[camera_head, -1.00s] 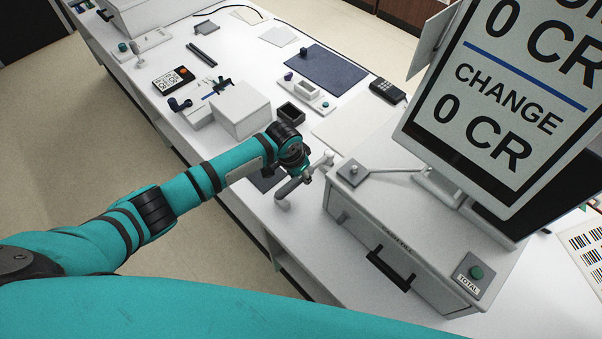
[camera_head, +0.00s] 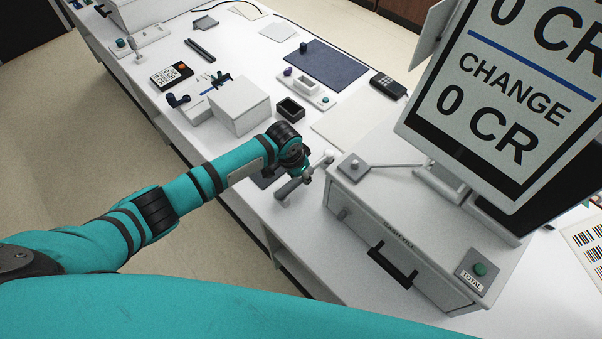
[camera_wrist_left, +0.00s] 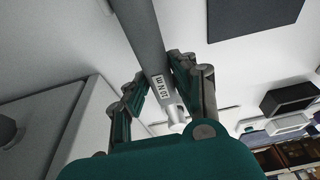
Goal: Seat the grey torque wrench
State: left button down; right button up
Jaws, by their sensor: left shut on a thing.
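The grey torque wrench (camera_head: 289,188) is a thick grey bar, held at a slant above the white counter beside the till. My left gripper (camera_head: 304,177) is shut on it. In the left wrist view the wrench (camera_wrist_left: 142,35) runs between the two fingers of the gripper (camera_wrist_left: 155,84), with a white label reading 10 N m and a narrower light metal end near the palm. Its far end leaves the top of that picture. Whether the wrench touches the counter cannot be told. No seat for the wrench can be made out for certain. My right gripper is not in view.
The till (camera_head: 400,232) stands close on the right under a large display (camera_head: 515,110). A white box (camera_head: 240,106), an open black box (camera_head: 291,109) and a blue mat (camera_head: 322,66) lie farther back.

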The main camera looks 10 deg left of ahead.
pick_arm(q)
jog(key=c, duration=1)
grip_release()
jog(key=v, duration=1.2)
